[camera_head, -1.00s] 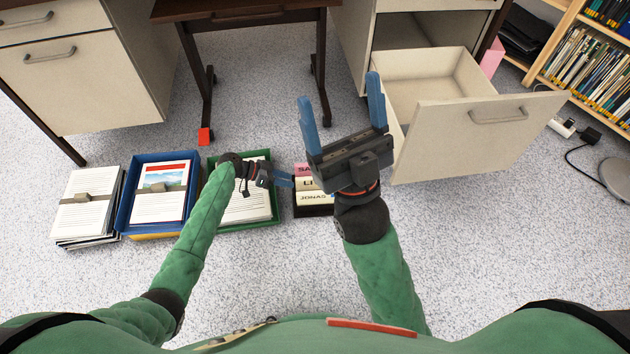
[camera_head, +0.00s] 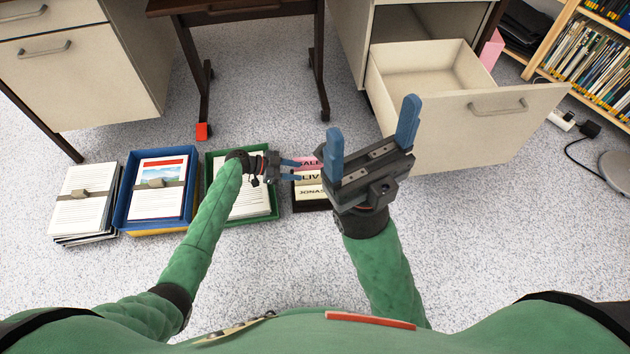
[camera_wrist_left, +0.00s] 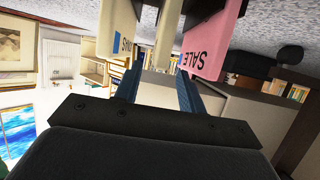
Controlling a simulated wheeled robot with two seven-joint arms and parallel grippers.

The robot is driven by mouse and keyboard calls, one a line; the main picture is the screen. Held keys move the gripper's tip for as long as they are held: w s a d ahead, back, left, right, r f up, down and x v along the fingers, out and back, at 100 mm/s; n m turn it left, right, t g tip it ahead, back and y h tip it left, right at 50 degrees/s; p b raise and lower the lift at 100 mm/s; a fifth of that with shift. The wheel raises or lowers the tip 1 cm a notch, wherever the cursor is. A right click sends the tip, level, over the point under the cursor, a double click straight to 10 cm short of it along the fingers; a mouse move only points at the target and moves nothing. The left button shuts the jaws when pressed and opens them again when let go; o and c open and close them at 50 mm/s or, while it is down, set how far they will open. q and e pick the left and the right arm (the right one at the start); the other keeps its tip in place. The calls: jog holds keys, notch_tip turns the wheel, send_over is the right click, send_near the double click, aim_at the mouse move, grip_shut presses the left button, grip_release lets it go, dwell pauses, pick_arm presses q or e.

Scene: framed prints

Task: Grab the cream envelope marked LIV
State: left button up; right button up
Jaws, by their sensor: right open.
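The cream envelope marked LIV (camera_head: 312,176) stands in a small dark holder between a pink envelope marked SAL… (camera_head: 310,162) and a cream one marked JONAS (camera_head: 311,191). My left gripper (camera_head: 294,171) is open at the left end of LIV, its blue fingers pointing right. In the left wrist view the gripper (camera_wrist_left: 158,88) has a cream edge (camera_wrist_left: 169,35) lined up with its gap, the pink envelope (camera_wrist_left: 215,40) to the right and another cream envelope (camera_wrist_left: 118,35) to the left. I cannot tell whether the fingers overlap LIV. My right gripper (camera_head: 372,135) is open and empty, right of the holder.
A green tray (camera_head: 270,216) of papers lies under my left wrist. A blue tray (camera_head: 122,205) and a strapped paper stack (camera_head: 82,202) stand further left. An open drawer (camera_head: 480,125) juts out at the right.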

aim_at(307, 172)
pick_arm(q)
jog(key=x, duration=0.1)
jog(key=b+x, duration=0.1)
jog(key=x, duration=0.2)
jog(key=shift+s+d+r, duration=0.15)
jog(key=shift+d, duration=0.25)
grip_shut()
